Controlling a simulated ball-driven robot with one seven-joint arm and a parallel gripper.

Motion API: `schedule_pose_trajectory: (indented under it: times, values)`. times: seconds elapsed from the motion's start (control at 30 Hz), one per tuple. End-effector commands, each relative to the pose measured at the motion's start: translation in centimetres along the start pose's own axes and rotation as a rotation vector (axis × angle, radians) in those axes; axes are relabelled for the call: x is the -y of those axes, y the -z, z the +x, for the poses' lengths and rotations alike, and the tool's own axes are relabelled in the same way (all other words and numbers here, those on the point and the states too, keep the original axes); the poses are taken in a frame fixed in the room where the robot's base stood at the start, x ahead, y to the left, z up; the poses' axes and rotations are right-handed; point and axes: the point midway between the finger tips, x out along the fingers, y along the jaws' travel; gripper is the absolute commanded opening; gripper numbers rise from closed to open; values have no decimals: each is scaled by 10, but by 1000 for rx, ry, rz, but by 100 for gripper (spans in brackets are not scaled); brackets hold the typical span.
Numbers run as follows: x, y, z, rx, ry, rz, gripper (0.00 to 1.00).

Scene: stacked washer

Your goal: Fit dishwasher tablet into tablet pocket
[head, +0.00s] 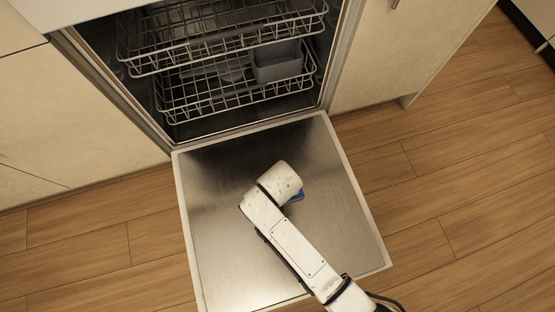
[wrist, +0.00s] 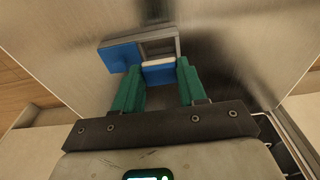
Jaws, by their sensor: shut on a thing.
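My gripper (wrist: 159,68) has two green fingers, shut on the dishwasher tablet (wrist: 158,74), which is blue with a white top layer. The tablet pocket (wrist: 160,47) is a grey-framed recess on the dishwasher door, seen just beyond the tablet in the wrist view. Its blue lid (wrist: 120,57) is slid open to the left. The tablet overlaps the pocket's near edge in this view; I cannot tell whether they touch. In the head view my arm's end hides the gripper and most of the pocket; a small blue part (head: 298,195) shows beside it.
The dishwasher door (head: 215,245) lies open and flat, its steel face otherwise clear. Wire racks (head: 205,100) stand in the cavity behind it, with a grey basket (head: 277,65) in the lower one. Cabinets (head: 385,50) flank the machine. Wooden floor is free at the right.

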Motion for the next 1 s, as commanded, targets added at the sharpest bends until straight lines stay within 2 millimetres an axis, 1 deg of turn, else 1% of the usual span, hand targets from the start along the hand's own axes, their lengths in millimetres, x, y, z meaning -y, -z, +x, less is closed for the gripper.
schedule_pose_trajectory:
  times: [0.03,0.1,0.4,0.6,1.0]
  values:
    - [0,-1,6,0,0,0,13]
    - [0,-1,11,-1,0,0,13]
    - [0,-4,28,-1,0,0,13]
    - [0,-4,32,-2,1,0,13]
    - [0,-4,32,-1,0,0,13]
